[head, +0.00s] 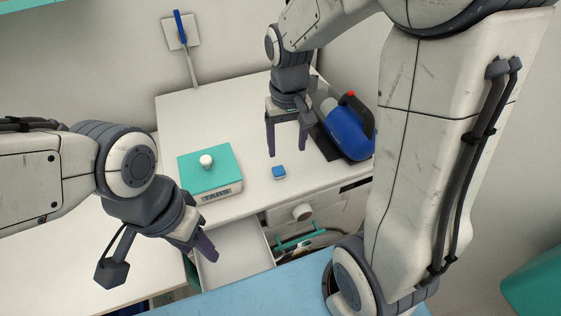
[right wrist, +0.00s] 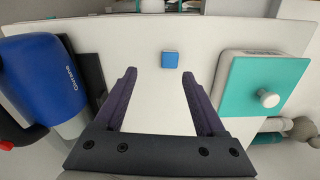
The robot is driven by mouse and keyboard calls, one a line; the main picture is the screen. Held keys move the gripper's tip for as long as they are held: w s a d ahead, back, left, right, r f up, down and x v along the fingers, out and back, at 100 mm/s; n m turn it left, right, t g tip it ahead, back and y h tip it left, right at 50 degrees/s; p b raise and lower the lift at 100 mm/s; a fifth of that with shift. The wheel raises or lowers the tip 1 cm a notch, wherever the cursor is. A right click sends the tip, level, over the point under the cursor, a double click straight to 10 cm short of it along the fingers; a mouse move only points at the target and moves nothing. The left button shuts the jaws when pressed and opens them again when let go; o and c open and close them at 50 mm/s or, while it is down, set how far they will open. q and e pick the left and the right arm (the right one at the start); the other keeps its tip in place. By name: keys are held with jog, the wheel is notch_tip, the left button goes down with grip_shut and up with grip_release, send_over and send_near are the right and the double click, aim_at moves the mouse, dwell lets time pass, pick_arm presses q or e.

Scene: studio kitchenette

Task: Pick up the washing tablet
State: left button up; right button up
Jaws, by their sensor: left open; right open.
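The washing tablet is a small blue block (head: 278,172) lying on the white counter, in front of my right gripper in the head view. It also shows in the right wrist view (right wrist: 170,59), beyond and roughly between the two fingertips. My right gripper (head: 287,153) is open and empty above the counter, apart from the tablet. It also shows in the right wrist view (right wrist: 158,72). My left gripper (head: 203,252) is open at lower left, near the open drawer and away from the tablet.
A white box with a teal lid and white knob (head: 222,165) stands left of the tablet. A blue bottle (head: 346,128) lies on a dark stand at the right. An open drawer (head: 236,262) juts out below the counter. The counter around the tablet is clear.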

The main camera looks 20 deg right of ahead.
aim_at(279, 174)
jog(key=a+f, duration=0.1)
jog(key=f, duration=0.2)
jog(key=shift+w+a, duration=0.2)
jog(key=shift+a, duration=0.2)
jog(key=shift+f+p, duration=0.25)
jog(key=shift+p, duration=0.1)
notch_tip(279, 174, down, 3)
jog(key=shift+w+a+f+p, duration=0.1)
jog(key=shift+f+p, duration=0.1)
jog(key=shift+p, duration=0.45)
jog(key=shift+f, duration=0.6)
grip_shut()
